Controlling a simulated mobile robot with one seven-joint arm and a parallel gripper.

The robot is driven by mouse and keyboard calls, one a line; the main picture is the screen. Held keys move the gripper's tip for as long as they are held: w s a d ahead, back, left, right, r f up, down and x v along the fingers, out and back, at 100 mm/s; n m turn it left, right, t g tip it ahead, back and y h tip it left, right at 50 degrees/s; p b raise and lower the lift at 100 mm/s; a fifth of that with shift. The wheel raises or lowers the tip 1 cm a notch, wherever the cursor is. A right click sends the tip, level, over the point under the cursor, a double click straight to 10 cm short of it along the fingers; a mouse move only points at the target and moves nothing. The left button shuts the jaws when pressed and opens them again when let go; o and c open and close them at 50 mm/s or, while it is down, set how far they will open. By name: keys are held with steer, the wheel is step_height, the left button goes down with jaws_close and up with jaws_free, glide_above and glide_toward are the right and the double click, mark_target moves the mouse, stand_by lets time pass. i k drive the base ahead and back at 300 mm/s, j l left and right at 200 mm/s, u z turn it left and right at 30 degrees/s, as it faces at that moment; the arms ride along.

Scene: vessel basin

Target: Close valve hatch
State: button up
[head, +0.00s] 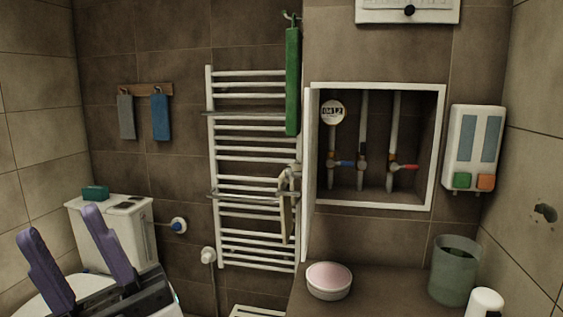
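The valve hatch is a white-framed square recess (378,204) in the brown tiled wall, right of centre. It stands open: the inside shows several vertical pipes, a round meter (332,112), a blue valve handle (347,164) and a red valve handle (409,168). A thin white strip (308,150) at the recess's left edge looks like the hatch door seen almost edge-on, swung outward. My gripper (60,223) is at the lower left, its two purple fingers spread apart with nothing between them. It is far from the hatch.
A white towel rail (232,152) with a green towel (293,85) stands just left of the hatch. Below is a brown ledge with a pink-topped bowl (329,281) and a grey-green bin (454,271). A dispenser (474,148) hangs to the right.

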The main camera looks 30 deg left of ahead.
mark_target(311, 95)
steer(key=i+j, duration=0.1)
steer(key=j, duration=0.25)
steer(key=i+j, duration=0.15)
steer(key=j, duration=0.15)
steer(key=i+j, duration=0.1)
steer(key=j, duration=0.25)
steer(key=k+j+u, duration=0.2)
steer(key=j+u, duration=0.25)
steer(key=k+j, duration=0.05)
